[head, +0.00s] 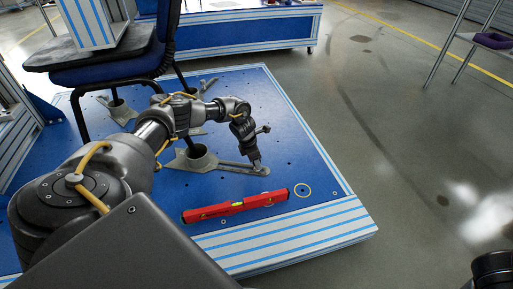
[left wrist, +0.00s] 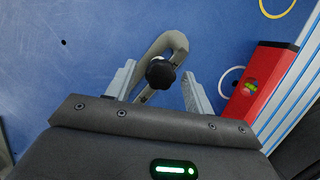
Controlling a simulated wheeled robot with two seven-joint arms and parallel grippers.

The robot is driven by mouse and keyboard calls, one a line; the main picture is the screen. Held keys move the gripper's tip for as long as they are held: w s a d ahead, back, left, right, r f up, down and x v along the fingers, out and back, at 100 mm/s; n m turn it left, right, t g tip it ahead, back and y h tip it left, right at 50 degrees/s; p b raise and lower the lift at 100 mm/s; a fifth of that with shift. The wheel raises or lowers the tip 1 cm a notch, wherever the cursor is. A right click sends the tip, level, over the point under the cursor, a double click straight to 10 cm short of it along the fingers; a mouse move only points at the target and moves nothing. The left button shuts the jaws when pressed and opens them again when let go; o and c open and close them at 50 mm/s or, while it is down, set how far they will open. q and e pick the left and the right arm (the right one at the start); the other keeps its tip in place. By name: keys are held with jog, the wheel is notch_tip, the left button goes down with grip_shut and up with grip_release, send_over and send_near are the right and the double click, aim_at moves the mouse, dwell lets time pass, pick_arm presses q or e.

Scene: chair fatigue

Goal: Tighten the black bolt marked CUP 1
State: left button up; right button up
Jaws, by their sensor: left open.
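The black bolt (left wrist: 160,74) sits in the looped end of a grey metal bracket (left wrist: 172,43) on the blue platform, in the left wrist view. No CUP 1 marking can be read. My left gripper (left wrist: 162,85) is open, with one finger on each side of the bolt and gaps showing between fingers and bolt head. In the head view, the left gripper (head: 258,168) points down at the end of the bracket (head: 236,168), which runs out from a round grey cup (head: 197,156). The gripper hides the bolt there.
A red level (head: 236,205) lies near the platform's front edge, close to the gripper. A blue and black chair (head: 110,60) stands on the blue platform (head: 290,145). Yellow (head: 303,190) and white rings mark the platform.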

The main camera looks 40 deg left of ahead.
pick_arm(q)
jog(key=n+p, duration=0.2)
jog(key=shift+d+r+y+p, duration=0.1)
jog(key=shift+r+y+p, duration=0.1)
jog(key=shift+y+p, duration=0.1)
jog(key=shift+f+n+p, duration=0.1)
jog(key=shift+n+p, duration=0.25)
jog(key=shift+n, duration=0.35)
jog(key=shift+f, duration=0.1)
jog(key=shift+d+r+n+y+p, duration=0.15)
jog(key=shift+n+y+p, duration=0.25)
jog(key=shift+n+p, duration=1.15)
jog(key=shift+n, duration=0.55)
